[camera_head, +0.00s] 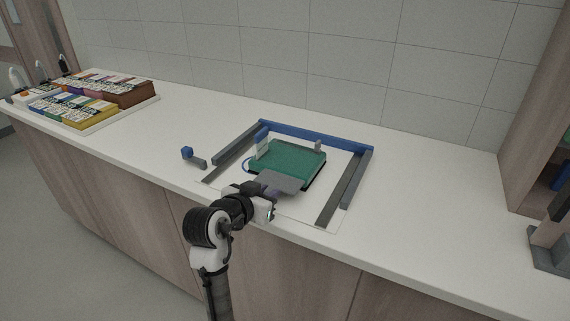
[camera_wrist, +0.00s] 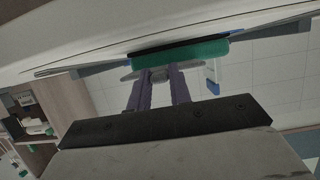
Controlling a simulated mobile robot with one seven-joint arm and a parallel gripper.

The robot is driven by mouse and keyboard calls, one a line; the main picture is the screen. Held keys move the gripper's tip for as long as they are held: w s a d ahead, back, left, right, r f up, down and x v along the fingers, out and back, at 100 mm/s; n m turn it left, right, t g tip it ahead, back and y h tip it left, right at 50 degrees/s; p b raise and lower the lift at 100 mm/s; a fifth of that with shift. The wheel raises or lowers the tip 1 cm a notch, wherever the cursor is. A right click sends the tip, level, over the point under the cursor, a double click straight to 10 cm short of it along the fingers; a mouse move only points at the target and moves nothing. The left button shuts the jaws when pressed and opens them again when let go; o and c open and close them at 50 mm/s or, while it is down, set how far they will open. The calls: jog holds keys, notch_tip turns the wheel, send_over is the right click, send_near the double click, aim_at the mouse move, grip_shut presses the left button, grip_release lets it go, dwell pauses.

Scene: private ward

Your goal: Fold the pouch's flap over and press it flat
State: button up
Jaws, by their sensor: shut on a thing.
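The green pouch (camera_head: 292,160) lies on the counter inside a frame of grey and blue bars. Its grey flap (camera_head: 281,182) sticks out from the near edge, towards my arm. My gripper (camera_head: 272,191) is at the flap's near edge and shut on it. In the wrist view, the purple fingers of my gripper (camera_wrist: 159,76) reach to the grey flap (camera_wrist: 130,75), with the green pouch (camera_wrist: 195,52) just beyond. The fingertips are partly hidden by the flap.
A blue bar (camera_head: 315,135) closes the back, with grey bars on both sides (camera_head: 345,188). A white-and-blue upright piece (camera_head: 262,147) stands at the pouch's left. A tray of boxes (camera_head: 125,108) is far left. The counter between is clear.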

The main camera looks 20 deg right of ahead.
jog(key=shift+r, duration=0.1)
jog(key=shift+c, duration=0.3)
jog(key=shift+r+p, duration=0.4)
jog(key=shift+p, duration=0.65)
jog(key=r+g+y+p, duration=0.1)
jog(key=p, duration=0.2)
jog(key=y+p, duration=0.1)
jog(key=p, duration=0.2)
jog(key=shift+w+d+r+g+p, duration=0.15)
jog(key=shift+d+r+g+p, duration=0.05)
jog(key=shift+r+g+p, duration=0.2)
jog(key=shift+y+p, duration=0.3)
jog(key=shift+p, duration=0.3)
jog(key=shift+w+d+r+g+y+p, duration=0.2)
jog(key=shift+d+r+g+y+p, duration=0.15)
jog(key=shift+r+g+y, duration=0.35)
jog(key=shift+w+d+r+g+y, duration=0.2)
jog(key=shift+r+g+y, duration=0.2)
jog(key=shift+g+y, duration=0.3)
